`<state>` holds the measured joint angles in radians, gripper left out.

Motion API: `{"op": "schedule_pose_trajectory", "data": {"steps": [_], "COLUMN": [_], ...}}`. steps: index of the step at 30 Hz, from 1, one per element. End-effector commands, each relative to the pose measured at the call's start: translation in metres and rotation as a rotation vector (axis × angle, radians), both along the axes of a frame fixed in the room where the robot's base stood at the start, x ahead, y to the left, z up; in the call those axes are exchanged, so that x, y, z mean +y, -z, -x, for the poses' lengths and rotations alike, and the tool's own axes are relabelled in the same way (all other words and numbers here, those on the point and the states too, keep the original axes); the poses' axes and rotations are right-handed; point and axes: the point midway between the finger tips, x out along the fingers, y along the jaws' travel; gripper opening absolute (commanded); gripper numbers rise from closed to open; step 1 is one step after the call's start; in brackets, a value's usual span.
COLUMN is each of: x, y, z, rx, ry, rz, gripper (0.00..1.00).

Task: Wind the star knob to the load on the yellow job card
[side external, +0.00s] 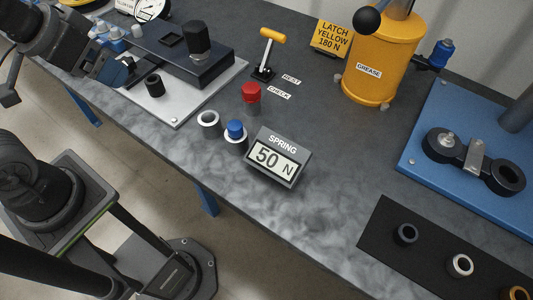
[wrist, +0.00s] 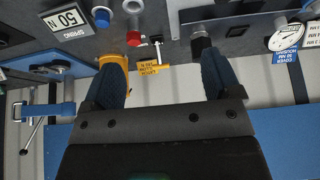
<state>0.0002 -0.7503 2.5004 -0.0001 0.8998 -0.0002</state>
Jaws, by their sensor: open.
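The yellow job card (side external: 330,37) reads LATCH YELLOW 180 N; it shows upside down in the wrist view (wrist: 149,71). The SPRING display (side external: 275,158) reads 50 N and also shows in the wrist view (wrist: 68,20). A black upright knob (side external: 197,42) on a dark block may be the star knob; its lobes are too small to make out. My gripper (side external: 122,70) is left of that block in the side view, apart from the knob. In the wrist view my gripper (wrist: 160,70) has its blue fingers wide apart with nothing held.
A yellow-topped T lever (side external: 269,50), a red button (side external: 251,92) and a blue button (side external: 235,130) stand mid-bench. A yellow grease canister (side external: 381,60) stands behind them. A blue plate (side external: 470,140) and a dark mat (side external: 430,255) with rings lie right. The front bench middle is clear.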

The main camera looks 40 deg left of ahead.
Motion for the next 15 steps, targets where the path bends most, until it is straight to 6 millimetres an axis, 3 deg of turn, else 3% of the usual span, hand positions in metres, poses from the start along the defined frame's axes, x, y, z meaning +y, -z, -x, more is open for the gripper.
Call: {"op": "schedule_pose_trajectory", "data": {"steps": [15], "x": [0.0024], "y": [-0.0013], "z": [-0.0035], "rx": [0.008], "ry": [-0.025], "rz": [0.007], "gripper": [0.84]}}
